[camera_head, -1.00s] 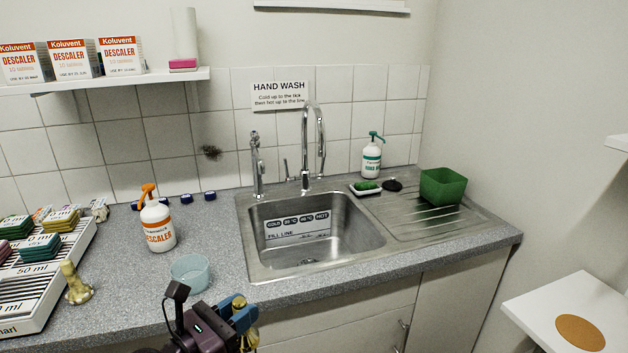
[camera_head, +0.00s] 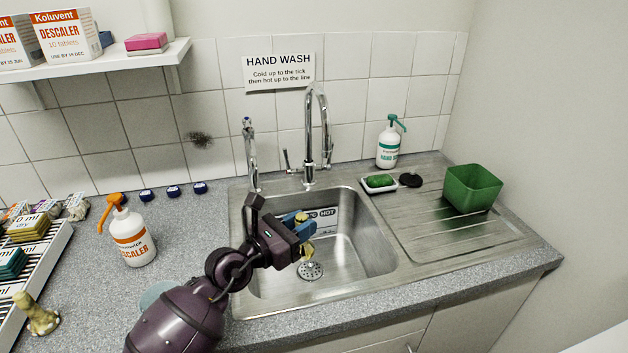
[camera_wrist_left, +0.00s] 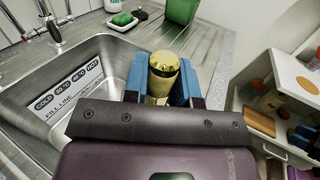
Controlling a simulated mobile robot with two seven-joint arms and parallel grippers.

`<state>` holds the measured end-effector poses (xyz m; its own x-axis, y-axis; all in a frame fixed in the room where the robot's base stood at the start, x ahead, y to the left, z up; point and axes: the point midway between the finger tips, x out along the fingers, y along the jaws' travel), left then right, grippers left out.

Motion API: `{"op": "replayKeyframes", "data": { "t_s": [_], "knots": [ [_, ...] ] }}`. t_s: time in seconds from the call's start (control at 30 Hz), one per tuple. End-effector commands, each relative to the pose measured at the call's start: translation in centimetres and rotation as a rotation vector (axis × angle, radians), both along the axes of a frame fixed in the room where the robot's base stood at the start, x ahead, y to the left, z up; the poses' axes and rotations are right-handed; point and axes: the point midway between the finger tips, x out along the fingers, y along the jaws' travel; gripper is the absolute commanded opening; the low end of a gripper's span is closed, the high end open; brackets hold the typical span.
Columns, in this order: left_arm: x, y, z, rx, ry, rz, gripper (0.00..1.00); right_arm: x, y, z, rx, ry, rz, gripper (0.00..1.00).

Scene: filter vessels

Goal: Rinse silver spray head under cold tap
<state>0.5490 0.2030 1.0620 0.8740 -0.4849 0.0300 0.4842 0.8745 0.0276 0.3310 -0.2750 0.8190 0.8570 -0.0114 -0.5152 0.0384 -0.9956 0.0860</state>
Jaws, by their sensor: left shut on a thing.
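My left gripper (camera_head: 302,224) is over the sink basin (camera_head: 360,248), with its blue fingers shut on a brass-gold fitting (camera_head: 307,251). The fitting looks gold, not silver. In the left wrist view, its rounded, ribbed top (camera_wrist_left: 163,68) sticks up between the two blue fingers (camera_wrist_left: 163,85); its lower part is hidden. A tall chrome swan-neck tap (camera_head: 309,150) stands behind the basin, and a slimmer chrome tap (camera_head: 251,160) is to its left. I cannot tell which is cold. No water shows. The fitting is in front of the taps and below their spouts. My right gripper is not in view.
An orange-topped descaler bottle (camera_head: 132,240) stands left of the sink. A bluish bowl (camera_head: 153,293) is partly hidden by my arm. Another brass fitting (camera_head: 38,318) stands at far left.

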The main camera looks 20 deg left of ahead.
Motion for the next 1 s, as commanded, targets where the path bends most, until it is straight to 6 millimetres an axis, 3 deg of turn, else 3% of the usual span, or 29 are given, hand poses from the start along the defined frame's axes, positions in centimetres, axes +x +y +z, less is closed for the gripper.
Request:
{"op": "replayKeyframes", "data": {
  "t_s": [0.03,0.27,1.0],
  "knots": [
    [1.1,-0.2,1.7,-0.001,0.000,-0.001,0.00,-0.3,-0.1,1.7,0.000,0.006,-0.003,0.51],
    [4.5,-0.6,2.8,0.001,0.021,0.001,0.00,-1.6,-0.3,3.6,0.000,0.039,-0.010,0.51],
    [8.9,0.1,2.0,0.004,0.033,0.002,0.00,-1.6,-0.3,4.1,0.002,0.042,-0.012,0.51]
  ]
}}
